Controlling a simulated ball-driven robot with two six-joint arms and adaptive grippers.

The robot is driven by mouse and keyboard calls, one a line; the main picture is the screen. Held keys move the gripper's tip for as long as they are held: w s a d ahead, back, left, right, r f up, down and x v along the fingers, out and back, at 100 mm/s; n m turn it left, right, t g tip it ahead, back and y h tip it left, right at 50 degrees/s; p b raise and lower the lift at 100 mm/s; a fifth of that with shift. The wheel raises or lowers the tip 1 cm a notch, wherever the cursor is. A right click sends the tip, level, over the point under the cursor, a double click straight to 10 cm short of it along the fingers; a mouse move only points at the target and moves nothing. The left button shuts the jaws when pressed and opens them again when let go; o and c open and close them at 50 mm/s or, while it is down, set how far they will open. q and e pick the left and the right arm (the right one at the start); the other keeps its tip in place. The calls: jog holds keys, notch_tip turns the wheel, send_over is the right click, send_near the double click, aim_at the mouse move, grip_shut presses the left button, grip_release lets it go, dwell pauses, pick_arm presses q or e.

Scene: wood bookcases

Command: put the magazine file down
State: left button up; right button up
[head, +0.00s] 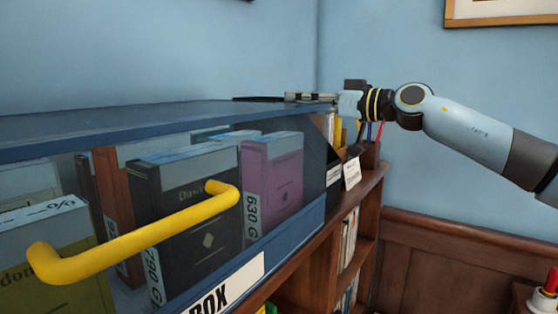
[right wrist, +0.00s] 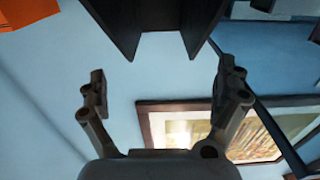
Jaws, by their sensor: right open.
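My right arm comes in from the right in the head view. Its gripper (head: 312,98) is at the far end of the blue box's top, partly hidden by it. In the right wrist view the right gripper (right wrist: 160,82) is open, with nothing between its fingers. A dark, upright-sided thing (right wrist: 125,25), probably the magazine file, shows beyond the fingertips and apart from them. In the head view a dark slanted side (head: 319,124), perhaps the same file, shows just past the box, below the gripper. Its base is hidden. My left gripper is not in view.
A blue book box (head: 285,236) with a clear front and yellow handle (head: 140,238) fills the left foreground. A wooden bookcase (head: 376,182) carries a pen holder (head: 370,153) and a white card (head: 352,173). A framed picture (right wrist: 150,124) hangs on the wall.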

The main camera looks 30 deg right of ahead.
jog(key=p+x, duration=0.1)
jog(key=x, duration=0.4)
jog(key=shift+w+a, duration=0.2)
jog(key=shift+w, duration=0.1)
jog(key=shift+s+d, duration=0.1)
jog(key=shift+s, duration=0.05)
jog(key=shift+c, duration=0.7)
jog(key=c, duration=1.4)
jog(key=shift+r, duration=0.15)
